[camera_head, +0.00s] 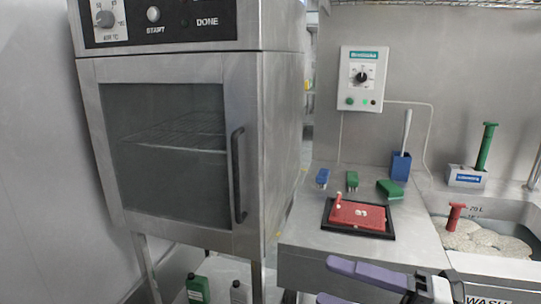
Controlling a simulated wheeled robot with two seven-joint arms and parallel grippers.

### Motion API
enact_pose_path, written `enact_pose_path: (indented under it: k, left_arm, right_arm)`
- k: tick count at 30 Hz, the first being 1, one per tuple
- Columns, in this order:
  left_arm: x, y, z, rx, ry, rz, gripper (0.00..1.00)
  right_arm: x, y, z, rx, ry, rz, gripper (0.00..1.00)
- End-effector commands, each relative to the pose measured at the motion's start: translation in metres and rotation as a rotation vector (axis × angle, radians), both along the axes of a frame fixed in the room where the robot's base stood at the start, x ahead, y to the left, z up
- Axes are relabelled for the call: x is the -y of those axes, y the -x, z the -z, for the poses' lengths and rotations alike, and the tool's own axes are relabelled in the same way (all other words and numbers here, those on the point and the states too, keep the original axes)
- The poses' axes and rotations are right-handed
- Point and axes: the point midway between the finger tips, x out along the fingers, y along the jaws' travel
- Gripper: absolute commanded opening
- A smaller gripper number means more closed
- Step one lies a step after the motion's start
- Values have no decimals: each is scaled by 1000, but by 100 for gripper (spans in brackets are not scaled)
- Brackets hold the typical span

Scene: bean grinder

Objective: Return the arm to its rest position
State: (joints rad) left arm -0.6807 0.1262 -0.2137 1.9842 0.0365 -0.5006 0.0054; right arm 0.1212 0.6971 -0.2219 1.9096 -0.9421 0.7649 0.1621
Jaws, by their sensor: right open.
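My right gripper (324,280) shows at the bottom right of the head view. Its two purple fingers point left and are apart, with nothing between them. It is in front of the steel counter (300,238), below the black tray (336,227) in the picture, and no contact with the tray shows. The rest of my right arm is mostly cut off by the lower edge. My left gripper is not in view.
A steel cabinet (245,90) with a closed glass door fills the left. A red block (350,214) lies on the black tray, with small blue and green items behind. A basin (480,205) is at right. Bottles (198,288) stand low beneath the cabinet.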

Motion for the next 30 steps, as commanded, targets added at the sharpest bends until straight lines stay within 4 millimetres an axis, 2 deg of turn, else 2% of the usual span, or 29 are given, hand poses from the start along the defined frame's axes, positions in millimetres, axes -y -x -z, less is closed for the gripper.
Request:
enact_pose_path:
  k: [1, 2, 4, 5, 6, 8, 9, 11, 12, 16, 18, 22, 30]
  left_arm:
    - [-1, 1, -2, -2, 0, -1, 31]
    - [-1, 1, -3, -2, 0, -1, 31]
    - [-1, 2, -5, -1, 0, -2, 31]
    - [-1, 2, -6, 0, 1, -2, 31]
    - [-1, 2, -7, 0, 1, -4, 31]
    - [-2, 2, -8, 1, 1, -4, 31]
    - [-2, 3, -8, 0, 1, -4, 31]
    - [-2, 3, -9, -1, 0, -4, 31]
    - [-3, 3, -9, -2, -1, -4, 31]
    - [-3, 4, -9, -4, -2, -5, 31]
    - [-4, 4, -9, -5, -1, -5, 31]
    - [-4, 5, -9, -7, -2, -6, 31]
    - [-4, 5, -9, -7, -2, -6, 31]
  right_arm:
    - [1, -5, 8, -121, -171, 95, 63]
    - [5, -10, 16, -193, -263, 161, 63]
    - [22, -19, 46, -385, -455, 327, 63]
    - [30, -20, 65, -476, -525, 402, 63]
    - [41, -18, 94, -604, -612, 504, 63]
    - [53, -9, 137, -772, -702, 634, 63]
    - [58, 2, 165, -880, -748, 713, 63]
    - [62, 22, 206, -1035, -802, 818, 63]
    - [63, 38, 232, -1134, -827, 882, 63]
    - [56, 95, 296, -1414, -879, 1046, 63]
    - [49, 122, 319, -1530, -890, 1104, 63]
    - [39, 157, 343, -1670, -898, 1169, 63]
    - [39, 157, 343, -1670, -898, 1169, 63]
